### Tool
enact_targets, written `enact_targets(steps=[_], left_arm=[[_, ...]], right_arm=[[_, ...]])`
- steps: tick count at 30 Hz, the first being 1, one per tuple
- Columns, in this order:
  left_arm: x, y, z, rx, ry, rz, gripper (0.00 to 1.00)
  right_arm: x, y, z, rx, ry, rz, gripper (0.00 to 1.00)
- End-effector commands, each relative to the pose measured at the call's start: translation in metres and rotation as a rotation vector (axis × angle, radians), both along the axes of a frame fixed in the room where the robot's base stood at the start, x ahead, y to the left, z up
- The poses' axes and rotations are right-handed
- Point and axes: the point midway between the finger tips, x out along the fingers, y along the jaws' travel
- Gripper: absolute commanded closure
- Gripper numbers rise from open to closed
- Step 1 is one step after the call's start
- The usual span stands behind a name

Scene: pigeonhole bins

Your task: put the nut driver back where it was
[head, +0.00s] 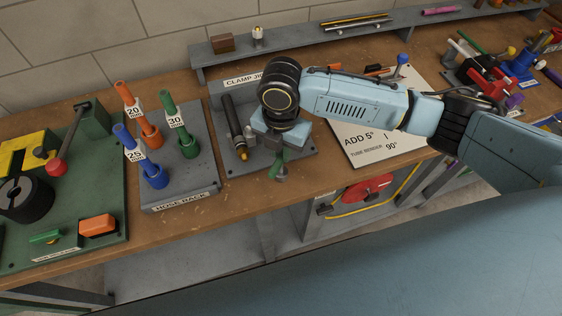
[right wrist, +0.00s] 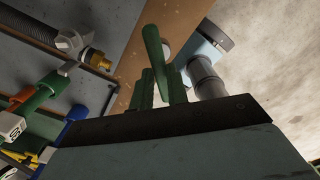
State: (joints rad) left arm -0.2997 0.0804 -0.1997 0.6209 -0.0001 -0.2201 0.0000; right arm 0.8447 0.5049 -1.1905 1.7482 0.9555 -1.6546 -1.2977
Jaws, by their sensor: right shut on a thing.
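My right gripper (head: 274,150) points down over the front of the clamp jig (head: 303,156) and is shut on a green handle (head: 276,166). The handle also shows between the fingers in the right wrist view (right wrist: 155,45). I cannot tell whether this handle is the nut driver or a lever of the jig; its lower end is partly hidden. A dark hose with a brass end (head: 236,128) lies in the jig, left of the gripper, and shows apart from it in the right wrist view (right wrist: 95,58). My left gripper is out of view.
The hose rack (head: 180,195) holds orange, green and blue pieces tagged 20, 30 and 25. A green fixture board (head: 105,190) is at the left. A white tube bender sheet (head: 370,155) lies right of the jig. A raised shelf (head: 290,58) runs along the back. The bench's front edge is close.

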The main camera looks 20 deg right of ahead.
Motion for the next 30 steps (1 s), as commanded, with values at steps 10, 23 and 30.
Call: enact_targets(steps=[10,23,30], left_arm=[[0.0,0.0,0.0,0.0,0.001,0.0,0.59],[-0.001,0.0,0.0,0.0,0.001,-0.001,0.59],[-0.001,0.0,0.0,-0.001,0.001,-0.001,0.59]], right_arm=[[0.0,0.0,-0.038,0.0,0.001,-0.001,1.0],[0.0,0.0,-0.047,0.001,-0.002,-0.002,1.0],[0.0,0.0,-0.046,0.0,-0.001,-0.002,0.62]])
